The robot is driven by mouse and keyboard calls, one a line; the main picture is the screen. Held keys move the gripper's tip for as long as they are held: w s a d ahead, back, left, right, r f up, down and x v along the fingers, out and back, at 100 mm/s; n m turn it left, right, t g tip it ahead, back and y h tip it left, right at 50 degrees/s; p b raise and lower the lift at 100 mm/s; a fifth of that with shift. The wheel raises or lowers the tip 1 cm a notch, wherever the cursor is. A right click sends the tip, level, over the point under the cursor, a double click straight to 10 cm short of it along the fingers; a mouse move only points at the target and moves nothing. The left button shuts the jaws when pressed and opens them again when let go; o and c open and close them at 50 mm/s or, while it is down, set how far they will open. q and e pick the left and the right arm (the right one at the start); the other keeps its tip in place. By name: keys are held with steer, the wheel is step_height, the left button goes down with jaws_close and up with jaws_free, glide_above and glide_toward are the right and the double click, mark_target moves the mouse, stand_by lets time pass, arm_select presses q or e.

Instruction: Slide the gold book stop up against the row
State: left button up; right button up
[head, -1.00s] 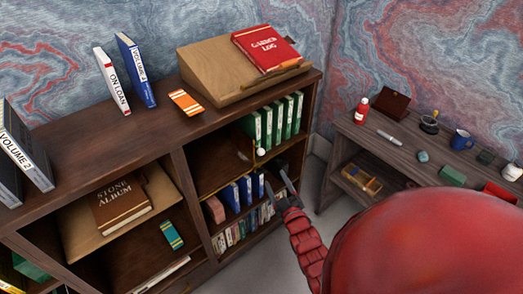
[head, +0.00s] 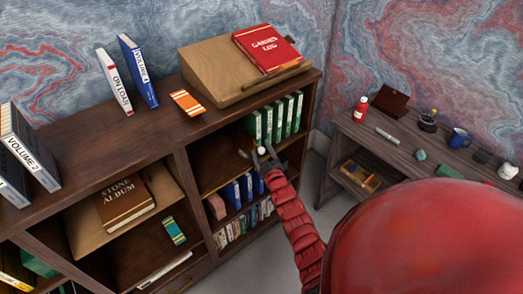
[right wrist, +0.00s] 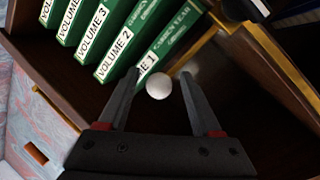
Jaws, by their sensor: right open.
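The gold book stop (head: 243,154) shows as a small gold piece in the upper shelf bay, left of the row of green books (head: 268,122). A white ball-shaped knob (head: 261,150) stands in front, seemingly part of the stop. In the right wrist view the gold bar (right wrist: 193,51) runs beside the Volume 1 book (right wrist: 166,45); whether they touch I cannot tell. My right gripper (head: 266,155) is open at the shelf front. Its fingertips (right wrist: 161,80) lie on either side of the white knob (right wrist: 158,87), with gaps visible. My left gripper is out of view.
Blue books (head: 246,188) and a pink block (head: 216,207) stand on the shelf below. The slanted wooden stand (head: 215,85) with a red book (head: 267,48) is on top. A side table (head: 400,150) with small items stands at right. The shelf's upright divider is left of the bay.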

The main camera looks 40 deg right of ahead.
steer(key=shift+w, duration=0.1)
jaws_close()
stand_by(0.3)
stand_by(1.1)
